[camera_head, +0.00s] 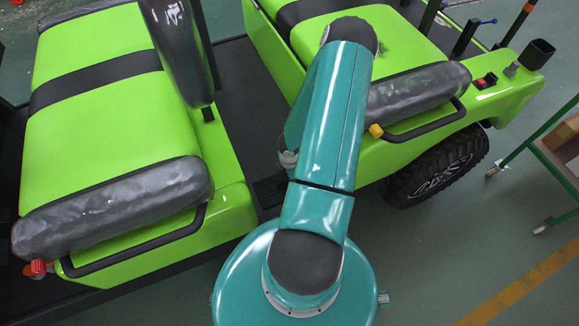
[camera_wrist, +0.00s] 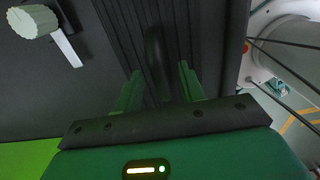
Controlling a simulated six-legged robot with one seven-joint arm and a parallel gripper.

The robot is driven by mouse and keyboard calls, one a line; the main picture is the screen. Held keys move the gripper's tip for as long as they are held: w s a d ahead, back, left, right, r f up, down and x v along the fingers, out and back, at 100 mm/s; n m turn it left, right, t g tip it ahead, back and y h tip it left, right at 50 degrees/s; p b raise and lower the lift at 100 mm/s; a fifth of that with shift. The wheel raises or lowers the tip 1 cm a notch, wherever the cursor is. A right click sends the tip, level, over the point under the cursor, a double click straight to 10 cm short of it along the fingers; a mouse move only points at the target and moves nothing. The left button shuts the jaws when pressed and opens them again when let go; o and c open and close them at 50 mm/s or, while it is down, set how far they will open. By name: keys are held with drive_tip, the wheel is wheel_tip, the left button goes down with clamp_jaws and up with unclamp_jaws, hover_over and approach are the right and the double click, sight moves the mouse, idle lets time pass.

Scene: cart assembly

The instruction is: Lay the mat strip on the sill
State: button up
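In the wrist view, a black ribbed strip (camera_wrist: 128,32), which looks like the mat strip, lies on a dark flat surface. A black curved loop or handle (camera_wrist: 154,50) stands up from it. My gripper (camera_wrist: 160,72) is open, with its two green fingers on either side of the loop. Some space shows between the loop and each finger, so I see no grip on it. In the head view, my teal arm hides the gripper. A small ribbed dark patch (camera_head: 268,190) shows on the cart floor beside the arm. I cannot tell the sill's edges clearly.
The green cart has seats on the left (camera_head: 95,120) and right (camera_head: 330,25), with grey armrests (camera_head: 115,205) and black rails. A black tyre (camera_head: 437,170) and a green-framed trolley (camera_head: 550,165) stand at right. A pale knob with a lever (camera_wrist: 33,20) is left of the strip.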

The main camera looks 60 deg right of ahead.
wheel_tip(320, 180, up, 11)
idle(0.3)
drive_tip(key=shift+a, duration=0.15)
